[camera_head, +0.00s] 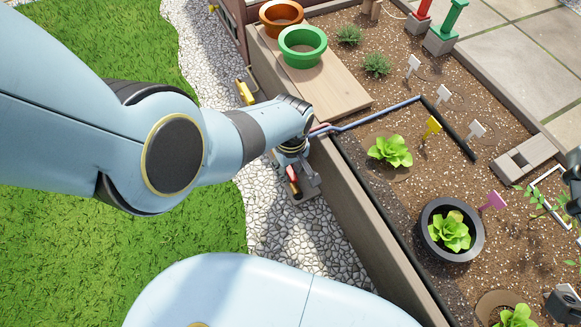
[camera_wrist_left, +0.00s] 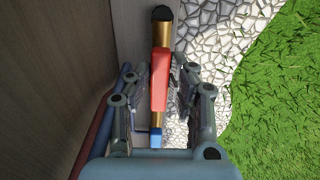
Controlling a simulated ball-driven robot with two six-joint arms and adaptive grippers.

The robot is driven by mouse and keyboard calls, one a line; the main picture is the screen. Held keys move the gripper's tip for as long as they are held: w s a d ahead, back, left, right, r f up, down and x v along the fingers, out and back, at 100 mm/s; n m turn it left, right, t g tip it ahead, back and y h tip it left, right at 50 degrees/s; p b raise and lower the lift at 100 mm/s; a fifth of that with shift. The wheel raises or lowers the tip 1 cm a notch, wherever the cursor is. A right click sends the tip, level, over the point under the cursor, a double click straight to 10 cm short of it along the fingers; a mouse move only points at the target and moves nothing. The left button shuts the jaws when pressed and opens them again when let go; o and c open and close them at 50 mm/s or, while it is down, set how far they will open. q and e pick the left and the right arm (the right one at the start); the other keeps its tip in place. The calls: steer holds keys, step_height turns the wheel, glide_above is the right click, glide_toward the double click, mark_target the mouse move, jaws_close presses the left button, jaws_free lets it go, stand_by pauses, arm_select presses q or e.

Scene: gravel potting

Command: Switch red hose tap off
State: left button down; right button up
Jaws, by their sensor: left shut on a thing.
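The red tap handle (camera_wrist_left: 160,82) is a long red lever with brass-coloured parts at its ends, in the middle of the left wrist view. A small part of it also shows in the head view (camera_head: 292,174), beside the planter's outer wall. My left gripper (camera_head: 299,186) is low beside that wall, over the pale stones. Its fingers lie on both sides of the red lever, and it is shut on it. The tap body is mostly hidden by the gripper. Dark parts at the head view's right edge look like my right gripper (camera_head: 574,178), cut off by the frame.
A yellow handle (camera_head: 245,92) is farther along the planter wall (camera_head: 372,235). A blue hose (camera_head: 375,115) crosses into the bed. Stones (camera_head: 275,220) and grass (camera_head: 90,235) lie outside the wall.

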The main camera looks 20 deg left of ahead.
arm_select(q)
steer(key=c, duration=1.2)
jaws_free()
